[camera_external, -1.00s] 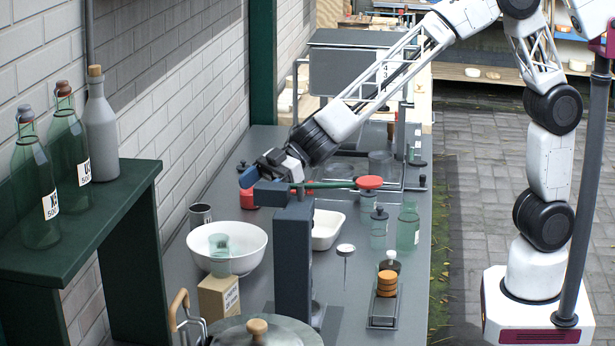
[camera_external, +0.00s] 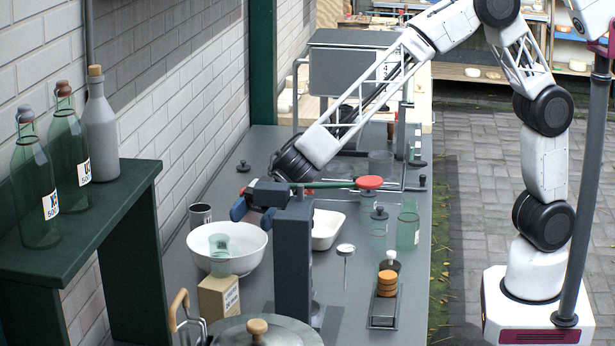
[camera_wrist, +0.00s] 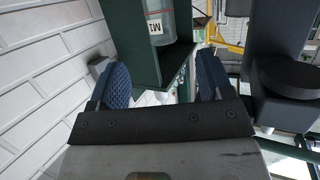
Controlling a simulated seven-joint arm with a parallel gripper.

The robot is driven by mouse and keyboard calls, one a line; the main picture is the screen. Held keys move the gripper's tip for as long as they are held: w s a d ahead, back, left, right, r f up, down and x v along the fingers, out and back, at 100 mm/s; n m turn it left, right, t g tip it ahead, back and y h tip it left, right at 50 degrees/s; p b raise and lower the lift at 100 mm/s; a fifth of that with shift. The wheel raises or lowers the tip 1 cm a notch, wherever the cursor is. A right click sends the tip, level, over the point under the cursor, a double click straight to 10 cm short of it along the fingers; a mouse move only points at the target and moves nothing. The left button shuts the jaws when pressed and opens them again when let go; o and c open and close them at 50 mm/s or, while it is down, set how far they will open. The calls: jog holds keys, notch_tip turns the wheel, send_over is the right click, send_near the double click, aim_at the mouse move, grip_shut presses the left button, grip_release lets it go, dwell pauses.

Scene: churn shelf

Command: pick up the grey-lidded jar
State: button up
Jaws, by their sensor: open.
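A clear glass jar with a dark grey knobbed lid (camera_external: 379,222) stands on the grey counter (camera_external: 375,270), right of the white tray; it looks like the grey-lidded jar. A greenish glass jar (camera_external: 408,232) stands just right of it, its top pale. My gripper (camera_external: 250,212) is above the counter's left side, behind the dark upright post and well left of the lidded jar. In the wrist view my gripper's blue fingers (camera_wrist: 160,82) are spread apart with nothing between them. The lidded jar is not recognisable in the wrist view.
A dark post (camera_external: 293,262) stands close in front of my gripper. A white bowl (camera_external: 248,246) with a glass is below it. A green shelf (camera_external: 95,215) holds several bottles; one bottle (camera_wrist: 159,22) shows in the wrist view.

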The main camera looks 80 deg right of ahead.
aim_at(218, 237)
jog(key=shift+w+a, duration=0.4)
jog(key=shift+a, duration=0.55)
jog(key=shift+w+a, duration=0.4)
jog(key=shift+a, duration=0.55)
jog(key=shift+w+a, duration=0.4)
jog(key=shift+a, duration=0.55)
jog(key=a, duration=0.1)
jog(key=w+a, duration=0.1)
jog(key=a, duration=0.2)
jog(key=shift+w+a, duration=0.3)
jog(key=shift+w, duration=0.1)
jog(key=shift+w+a+f, duration=0.2)
jog(key=shift+w+a, duration=0.05)
jog(key=shift+a, duration=0.2)
jog(key=c, duration=1.2)
jog(key=shift+o, duration=0.2)
jog(key=shift+r, duration=0.15)
jog(key=shift+r, duration=0.15)
jog(key=s+d, duration=0.3)
jog(key=d, duration=0.5)
jog(key=s+d, duration=0.4)
jog(key=d, duration=0.4)
jog(key=shift+d, duration=0.35)
